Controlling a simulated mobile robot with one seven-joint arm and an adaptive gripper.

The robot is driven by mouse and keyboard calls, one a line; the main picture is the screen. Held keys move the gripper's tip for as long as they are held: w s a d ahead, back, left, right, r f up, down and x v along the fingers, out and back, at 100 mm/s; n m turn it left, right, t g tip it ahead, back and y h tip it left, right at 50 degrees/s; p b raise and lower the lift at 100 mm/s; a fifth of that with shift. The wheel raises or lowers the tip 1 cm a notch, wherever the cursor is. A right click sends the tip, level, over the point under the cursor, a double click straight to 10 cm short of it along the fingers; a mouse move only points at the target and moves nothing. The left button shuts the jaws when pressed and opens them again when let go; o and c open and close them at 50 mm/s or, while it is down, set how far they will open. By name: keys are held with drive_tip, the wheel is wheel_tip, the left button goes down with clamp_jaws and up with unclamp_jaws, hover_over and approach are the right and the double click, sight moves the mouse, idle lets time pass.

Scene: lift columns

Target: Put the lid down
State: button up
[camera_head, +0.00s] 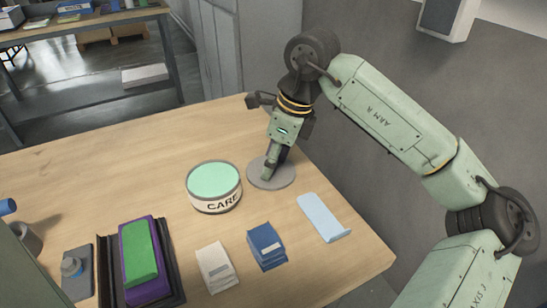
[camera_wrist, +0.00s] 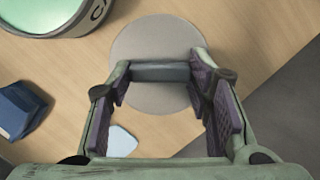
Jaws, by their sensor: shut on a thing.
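The lid (camera_head: 260,180) is a flat grey disc at or just above the wooden table, right of the round tin; I cannot tell if it touches the wood. It also shows in the wrist view (camera_wrist: 150,42), with a dark bar handle (camera_wrist: 160,72) across it. My gripper (camera_head: 270,172) points down over the lid; in the wrist view its two fingers (camera_wrist: 160,85) are shut on the ends of this handle. The tin (camera_head: 213,200), white with "CARE" lettering and a mint-green top face, stands apart from the lid.
The table (camera_head: 110,170) has clear wood behind and left of the tin. A light blue piece (camera_head: 321,216), a blue packet (camera_head: 267,246), a white packet (camera_head: 215,267) and a dark tray (camera_head: 172,268) with a green-and-purple block lie in front. The table's right edge and a grey wall are close by.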

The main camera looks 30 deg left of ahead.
sight(287, 174)
drive_tip(key=shift+f, duration=0.2)
drive_tip(key=o, duration=1.1)
drive_tip(key=shift+r, duration=0.1)
drive_tip(key=shift+o, duration=0.2)
drive_tip(key=shift+r, duration=0.2)
drive_tip(key=b+v, duration=0.1)
drive_tip(key=v, duration=1.1)
drive_tip(key=shift+s+f, duration=0.1)
drive_tip(key=shift+f, duration=0.05)
